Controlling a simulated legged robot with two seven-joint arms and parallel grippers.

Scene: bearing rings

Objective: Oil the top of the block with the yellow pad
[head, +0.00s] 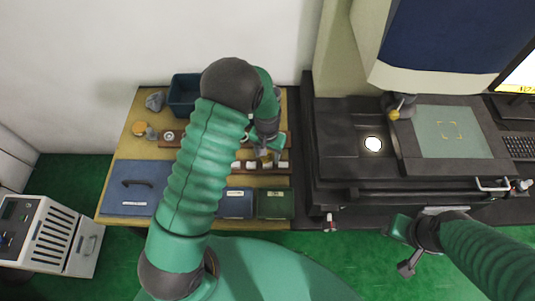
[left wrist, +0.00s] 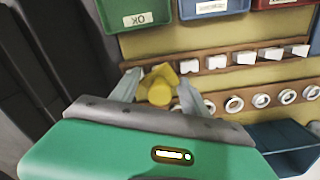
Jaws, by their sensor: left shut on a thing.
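My left gripper (left wrist: 163,92) is shut on a yellow piece with a round end (left wrist: 159,94), likely the yellow pad. In the head view my left gripper (head: 265,150) is over the front wooden rail, and the piece it holds is small and partly hidden. White blocks (left wrist: 217,61) sit in a row on the wooden rail (left wrist: 197,66), right beside the held piece in the left wrist view. I cannot tell whether it touches any block. Which block is the task's is not clear. My right gripper (head: 404,248) hangs at the lower right, away from the table; its jaws are unclear.
Bearing rings (left wrist: 235,104) sit on a second rail. A dark machine (head: 350,170) stands close on the right.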

